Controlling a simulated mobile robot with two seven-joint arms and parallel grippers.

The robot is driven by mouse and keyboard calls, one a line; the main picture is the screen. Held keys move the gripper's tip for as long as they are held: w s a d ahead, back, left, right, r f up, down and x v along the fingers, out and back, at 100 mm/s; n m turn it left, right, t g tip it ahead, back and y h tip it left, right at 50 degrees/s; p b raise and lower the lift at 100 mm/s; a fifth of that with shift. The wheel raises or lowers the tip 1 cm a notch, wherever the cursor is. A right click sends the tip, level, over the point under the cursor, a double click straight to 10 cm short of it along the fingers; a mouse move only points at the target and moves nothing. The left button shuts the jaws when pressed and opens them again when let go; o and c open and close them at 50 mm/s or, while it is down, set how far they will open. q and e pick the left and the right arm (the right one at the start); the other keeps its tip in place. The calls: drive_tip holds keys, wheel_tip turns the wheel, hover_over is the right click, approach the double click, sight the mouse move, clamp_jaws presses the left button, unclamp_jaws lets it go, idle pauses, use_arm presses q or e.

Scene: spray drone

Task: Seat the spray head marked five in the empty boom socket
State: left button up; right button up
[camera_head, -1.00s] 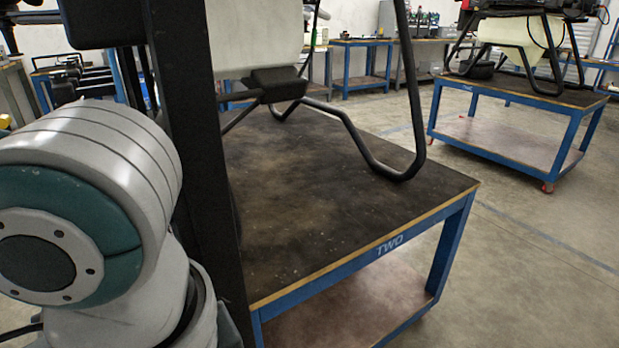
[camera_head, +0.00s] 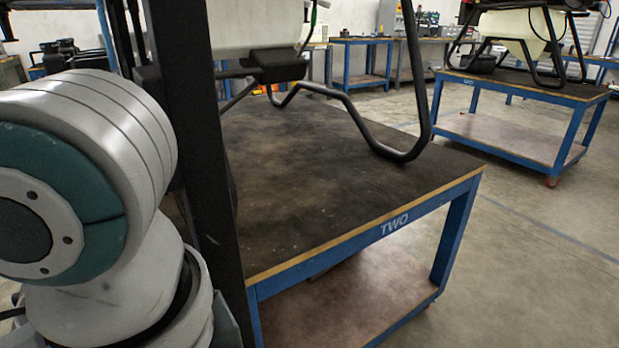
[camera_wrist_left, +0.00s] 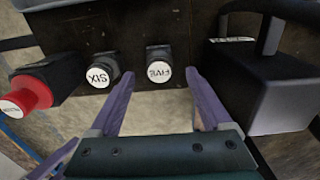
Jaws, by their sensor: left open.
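In the left wrist view, the spray head marked five (camera_wrist_left: 159,74) shows a round white face with its label upside down, in front of a dark panel. My left gripper (camera_wrist_left: 161,80) is open and empty, its two purple fingers pointing towards it, one to each side. I cannot tell how far the fingertips are from it. The spray head marked six (camera_wrist_left: 98,77) is just left of the left finger. The empty boom socket cannot be made out. Neither gripper shows in the head view.
A red part with a white end (camera_wrist_left: 28,95) is at the left, and a black box (camera_wrist_left: 268,88) is close on the right. In the head view, a drone with black legs (camera_head: 408,155) stands on table TWO (camera_head: 330,190). A second drone table (camera_head: 520,90) stands behind; open floor lies between.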

use_arm(q)
drive_tip(key=shift+f+b, duration=0.3)
drive_tip(key=shift+f, duration=1.35)
drive_tip(key=shift+p, duration=0.55)
drive_tip(key=shift+p, duration=0.5)
drive_tip(key=shift+c, duration=0.4)
clamp_jaws()
drive_tip(key=shift+r, duration=0.15)
